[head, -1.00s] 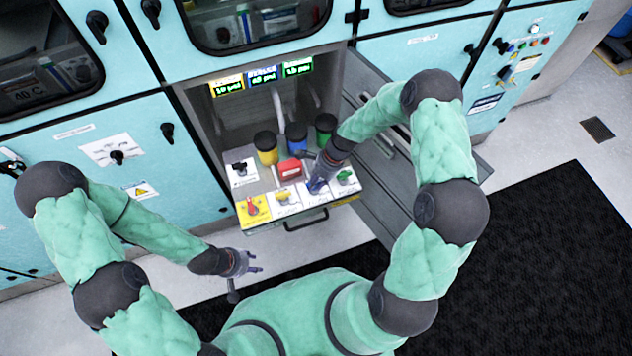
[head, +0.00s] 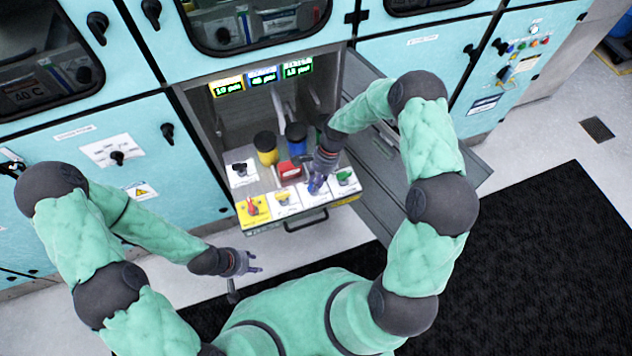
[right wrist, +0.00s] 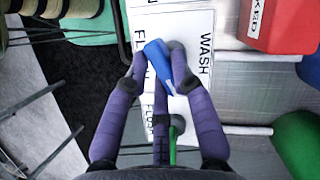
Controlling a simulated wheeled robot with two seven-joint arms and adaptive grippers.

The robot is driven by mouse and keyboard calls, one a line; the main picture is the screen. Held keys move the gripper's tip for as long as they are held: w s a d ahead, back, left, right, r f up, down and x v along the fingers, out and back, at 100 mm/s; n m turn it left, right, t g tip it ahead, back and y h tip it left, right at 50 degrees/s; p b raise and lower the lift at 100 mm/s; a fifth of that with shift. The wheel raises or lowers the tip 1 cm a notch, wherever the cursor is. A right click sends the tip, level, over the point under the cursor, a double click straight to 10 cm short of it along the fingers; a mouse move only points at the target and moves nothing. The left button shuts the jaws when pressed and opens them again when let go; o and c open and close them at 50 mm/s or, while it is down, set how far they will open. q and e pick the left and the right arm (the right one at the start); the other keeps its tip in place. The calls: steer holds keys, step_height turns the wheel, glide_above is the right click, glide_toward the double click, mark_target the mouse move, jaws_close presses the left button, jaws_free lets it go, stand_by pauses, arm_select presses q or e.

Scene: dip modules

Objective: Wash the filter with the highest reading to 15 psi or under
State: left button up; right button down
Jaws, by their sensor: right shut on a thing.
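Three displays hang at the back of the open bay: yellow-topped (head: 228,88), blue-topped (head: 263,78) and green-topped (head: 298,69). The blue one seems to read in the forties, the others in the tens; exact digits are blurred. Below stand a yellow filter (head: 267,151), a blue filter (head: 296,141) and a green filter, mostly hidden by my right arm. My right gripper (head: 317,185) is shut on the blue valve handle (right wrist: 157,58), which lies slanted over a plate marked WASH (right wrist: 205,55). My left gripper (head: 250,263) hangs empty before the drawer, fingers apart.
A red block (head: 289,171) sits on the drawer panel behind the handles. Beside the blue handle are a yellow handle (head: 283,197), a green handle (head: 344,177) and a red handle (head: 253,207) on a yellow plate. A black handle (head: 240,169) is at back left.

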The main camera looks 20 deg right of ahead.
steer(key=n, duration=0.2)
steer(key=n+g+h, duration=0.1)
steer(key=n, duration=0.3)
steer(key=shift+w+n+g+h+b, duration=0.3)
steer(key=shift+g+h+b, duration=0.1)
steer(key=n+h, duration=0.1)
steer(key=n, duration=0.2)
steer(key=n+h, duration=0.1)
steer(key=n, duration=0.2)
steer(key=shift+w+g+b, duration=0.15)
steer(key=shift+g+b, duration=0.15)
steer(key=shift+b, duration=0.05)
steer(key=c, duration=1)
jaws_free()
steer(key=shift+c, duration=0.2)
steer(key=shift+a, duration=0.1)
steer(key=v, duration=1.2)
steer(key=shift+a, duration=0.1)
